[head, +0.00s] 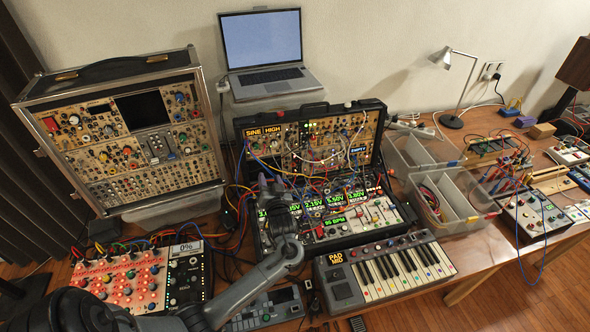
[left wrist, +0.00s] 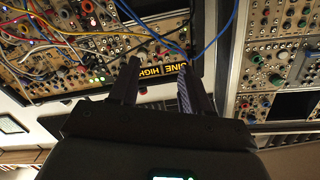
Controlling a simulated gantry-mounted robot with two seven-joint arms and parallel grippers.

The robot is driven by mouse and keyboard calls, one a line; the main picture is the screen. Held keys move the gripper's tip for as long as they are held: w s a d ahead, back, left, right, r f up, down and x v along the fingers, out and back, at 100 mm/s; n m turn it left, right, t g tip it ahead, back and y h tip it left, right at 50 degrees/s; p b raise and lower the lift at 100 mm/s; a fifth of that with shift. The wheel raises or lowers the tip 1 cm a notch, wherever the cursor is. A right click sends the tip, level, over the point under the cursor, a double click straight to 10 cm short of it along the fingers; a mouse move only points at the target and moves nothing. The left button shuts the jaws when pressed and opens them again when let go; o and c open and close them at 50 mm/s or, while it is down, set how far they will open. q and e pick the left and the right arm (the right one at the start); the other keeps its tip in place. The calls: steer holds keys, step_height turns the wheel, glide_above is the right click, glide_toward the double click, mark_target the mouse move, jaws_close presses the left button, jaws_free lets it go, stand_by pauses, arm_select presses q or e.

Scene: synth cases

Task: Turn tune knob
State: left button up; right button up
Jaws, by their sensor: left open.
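My left gripper (head: 268,188) is over the left part of the open black synth case (head: 347,236) in the head view. Its two fingers show apart with nothing between them in the left wrist view (left wrist: 158,84). That label shows upside down just beyond the fingertips in the left wrist view (left wrist: 160,73). I cannot tell which small knob is the tune knob. My gripper and arm hide part of the case's lower left side. My right gripper is not in view.
A large modular case (head: 130,150) stands at left. A laptop (head: 265,60) is behind. A small keyboard (head: 385,268) lies in front, with clear bins (head: 462,222) at right. Loose cables cross the synth case, and a blue cable (left wrist: 218,45) runs near the fingers.

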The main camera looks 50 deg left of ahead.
arm_select(q)
steer(key=n+b, duration=0.2)
steer(key=b, duration=0.2)
glide_toward(275, 145)
steer(key=s+d+f, duration=0.2)
steer(key=shift+y, duration=0.4)
steer(key=x, duration=0.3)
steer(key=b+x, duration=0.1)
steer(key=x, duration=0.3)
steer(key=w+r+b+x, duration=0.1)
steer(key=x, duration=0.3)
steer(key=shift+d+r, duration=0.15)
steer(key=shift+d, duration=0.05)
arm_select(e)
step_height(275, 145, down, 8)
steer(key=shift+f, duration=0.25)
arm_select(q)
steer(key=shift+c, duration=0.5)
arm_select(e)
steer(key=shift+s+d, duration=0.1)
arm_select(q)
jaws_close()
